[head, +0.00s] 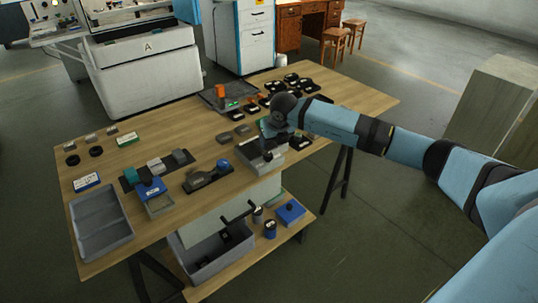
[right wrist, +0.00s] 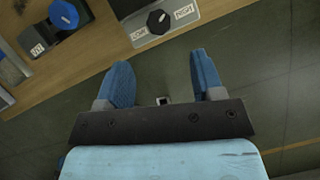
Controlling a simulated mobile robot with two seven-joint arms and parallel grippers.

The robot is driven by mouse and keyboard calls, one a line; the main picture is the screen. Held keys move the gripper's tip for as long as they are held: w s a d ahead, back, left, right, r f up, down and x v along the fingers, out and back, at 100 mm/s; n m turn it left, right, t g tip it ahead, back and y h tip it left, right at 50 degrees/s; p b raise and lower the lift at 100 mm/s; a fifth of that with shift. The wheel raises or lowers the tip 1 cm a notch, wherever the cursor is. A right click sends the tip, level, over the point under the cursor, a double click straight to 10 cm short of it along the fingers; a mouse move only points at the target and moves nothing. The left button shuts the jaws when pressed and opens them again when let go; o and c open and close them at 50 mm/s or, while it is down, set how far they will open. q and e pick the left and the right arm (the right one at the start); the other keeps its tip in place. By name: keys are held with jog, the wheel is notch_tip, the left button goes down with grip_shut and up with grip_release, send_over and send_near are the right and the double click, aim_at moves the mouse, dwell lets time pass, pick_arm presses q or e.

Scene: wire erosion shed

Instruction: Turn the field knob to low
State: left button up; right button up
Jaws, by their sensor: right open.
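The field knob (right wrist: 158,21) is a black round knob on a pale metal plate (right wrist: 135,20) at the top of the right wrist view. A light mark on the knob seems to point toward the right label. In the head view the grey box (head: 250,164) stands at the table's front edge, partly under my right gripper (head: 268,130). In the right wrist view my right gripper (right wrist: 160,68) is open and empty, its blue fingers apart and short of the knob. My left gripper is out of view.
The wooden table (head: 140,205) holds several small devices, a grey tray (head: 104,222) and a blue-knobbed device (head: 212,174) left of the box. A lower shelf (head: 215,280) carries a grey bin (head: 210,262).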

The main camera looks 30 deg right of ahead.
aim_at(269, 154)
jog(key=x, duration=0.9)
jog(key=shift+f, duration=0.15)
jog(key=c, duration=0.9)
